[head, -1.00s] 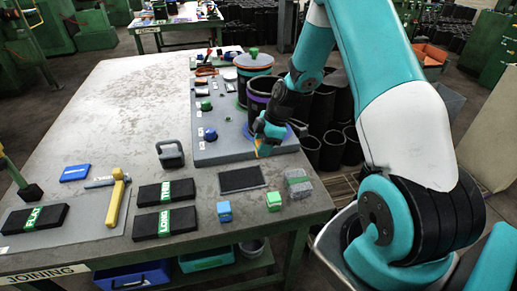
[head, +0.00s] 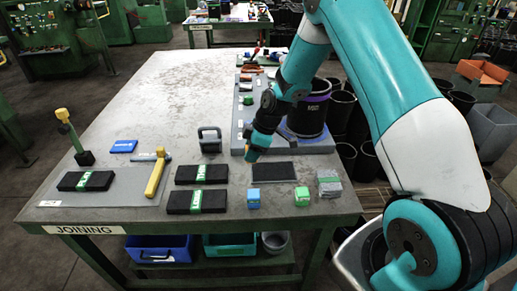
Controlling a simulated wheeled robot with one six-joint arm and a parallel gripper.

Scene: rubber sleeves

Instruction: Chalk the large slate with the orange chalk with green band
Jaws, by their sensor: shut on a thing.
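The slate (head: 274,172) is a dark flat rectangle with a thin pale edge, lying on the table near its front right. No other slate can be made out for comparing size. My gripper (head: 254,153) is just beyond the slate's far left corner, pointing down and shut on a small orange piece, the chalk (head: 251,158). Its green band cannot be made out, as the fingers cover most of it. The chalk's tip appears slightly above the table, but whether it touches is unclear.
A blue block (head: 254,198), a green block (head: 302,196) and a grey block (head: 328,183) stand before and right of the slate. Black packs with green bands (head: 196,201) lie left. A grey board (head: 312,147) with a black drum (head: 308,112) is behind. The table's far left is clear.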

